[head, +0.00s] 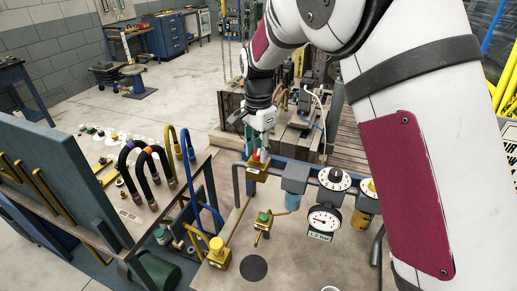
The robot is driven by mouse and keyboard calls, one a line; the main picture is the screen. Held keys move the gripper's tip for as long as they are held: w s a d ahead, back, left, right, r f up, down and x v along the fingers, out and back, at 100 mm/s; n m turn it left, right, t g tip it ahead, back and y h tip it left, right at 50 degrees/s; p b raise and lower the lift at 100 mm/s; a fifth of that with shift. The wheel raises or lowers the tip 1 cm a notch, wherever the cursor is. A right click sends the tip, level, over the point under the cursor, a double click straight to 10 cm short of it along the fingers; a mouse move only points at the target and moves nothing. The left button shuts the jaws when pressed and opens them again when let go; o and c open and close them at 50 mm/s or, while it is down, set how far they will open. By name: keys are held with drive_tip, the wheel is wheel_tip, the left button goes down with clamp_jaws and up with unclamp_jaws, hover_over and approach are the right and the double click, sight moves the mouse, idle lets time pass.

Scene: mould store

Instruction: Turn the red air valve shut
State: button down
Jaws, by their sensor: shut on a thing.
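The red air valve (256,156) shows as a small patch of red on top of a brass-yellow block (257,172) near the back edge of the bench in the head view. My gripper (262,151) reaches down from above and is shut on the red valve. Its fingers hide most of the valve, so the handle's angle cannot be told.
Right of the valve are a blue-grey unit (295,179), a round gauge (323,220) and black-and-white dials (334,179). In front stand a green-topped valve (264,217) and a yellow-knobbed valve (217,250). Curved hoses (152,161) rise at left. Bare bench lies near a dark disc (254,267).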

sight(259, 152)
drive_tip(key=shift+r+m+p, duration=0.1)
drive_tip(key=shift+m+p, duration=0.2)
drive_tip(key=shift+m, duration=1.3)
drive_tip(key=c, duration=1.2)
unclamp_jaws()
wheel_tip(259, 152, up, 12)
drive_tip(key=shift+f, duration=0.1)
